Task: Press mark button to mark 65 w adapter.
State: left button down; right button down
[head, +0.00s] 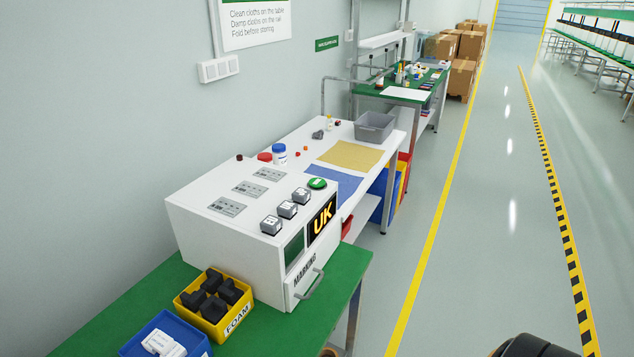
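The white marking machine (225,245) stands on a green bench, with the word MARKING on its front and a handle (313,284) below. A round green button (317,183) sits on its top near the back right corner. Several grey-and-white square keys, such as the front one (271,225), line the top edge beside it. Neither gripper is in view.
A yellow FOAM bin (237,318) with black foam pieces stands beside the blue bin. Behind the machine, a white table (306,153) carries a blue cloth, a yellow cloth, a grey bin (374,127) and small parts. The floor (480,250) to the right is clear.

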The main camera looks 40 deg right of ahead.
aim_at(315, 182)
jog(key=l+u, duration=0.3)
jog(key=l, duration=0.75)
jog(key=k+l+u, duration=0.1)
jog(key=l+u, duration=0.2)
jog(key=l, duration=0.75)
